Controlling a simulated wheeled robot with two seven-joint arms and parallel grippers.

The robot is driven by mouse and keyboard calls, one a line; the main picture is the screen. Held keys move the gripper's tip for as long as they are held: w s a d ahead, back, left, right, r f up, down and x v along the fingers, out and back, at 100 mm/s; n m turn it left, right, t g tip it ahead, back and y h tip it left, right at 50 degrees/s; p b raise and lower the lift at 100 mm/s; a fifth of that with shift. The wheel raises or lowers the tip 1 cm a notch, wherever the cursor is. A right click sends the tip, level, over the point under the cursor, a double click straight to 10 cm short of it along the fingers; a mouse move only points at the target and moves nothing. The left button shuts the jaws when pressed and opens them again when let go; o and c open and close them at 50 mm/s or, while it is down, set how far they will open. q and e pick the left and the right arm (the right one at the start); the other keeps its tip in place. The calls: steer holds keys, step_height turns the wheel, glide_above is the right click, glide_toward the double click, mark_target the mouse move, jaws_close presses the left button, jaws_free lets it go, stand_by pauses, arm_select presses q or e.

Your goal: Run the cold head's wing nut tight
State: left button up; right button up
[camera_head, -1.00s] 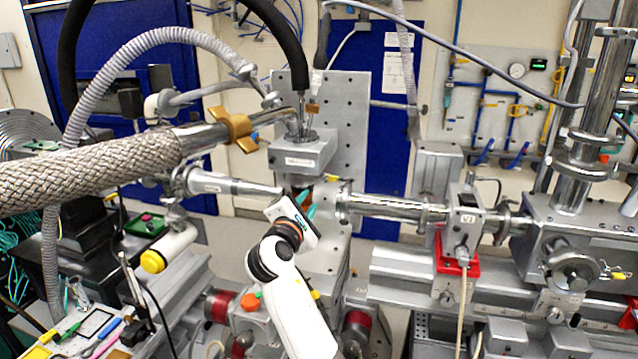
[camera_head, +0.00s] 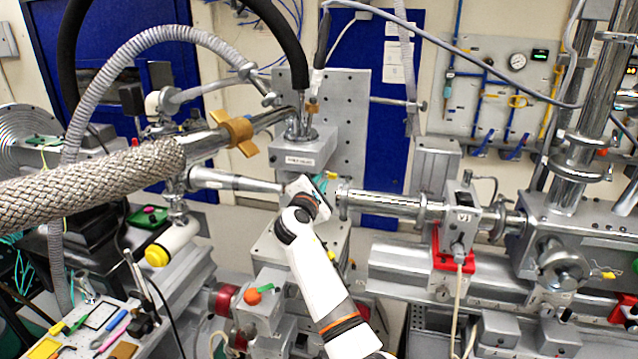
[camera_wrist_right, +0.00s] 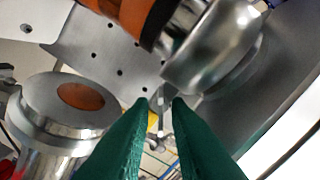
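The cold head (camera_head: 300,160) is a grey labelled block with fittings on top, mounted before a perforated plate. A large brass wing nut (camera_head: 237,133) shows on the metal line running toward it, left of the block. A smaller brass piece (camera_head: 313,107) stands among the fittings on top; I cannot tell its type. My right gripper (camera_head: 321,182) is just below the block, between a tapered nozzle and a flanged tube. In the wrist view its green fingers (camera_wrist_right: 160,104) are apart with nothing gripped between them. My left gripper is out of view.
The tapered nozzle (camera_head: 232,181) is close on the left, the flanged beam tube (camera_head: 385,204) close on the right. A braided hose (camera_head: 90,185) crosses the left foreground. The wrist view shows a copper-coloured cylinder (camera_wrist_right: 133,14) and a shiny round collar (camera_wrist_right: 213,48) above the fingers.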

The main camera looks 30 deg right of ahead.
jaws_close()
steer(key=m+b, duration=1.2)
steer(key=b, duration=0.1)
steer(key=shift+f+m, duration=0.2)
steer(key=shift+m, duration=0.2)
steer(key=shift+c, duration=0.7)
jaws_free()
steer(key=o, duration=0.4)
steer(key=shift+r, duration=0.15)
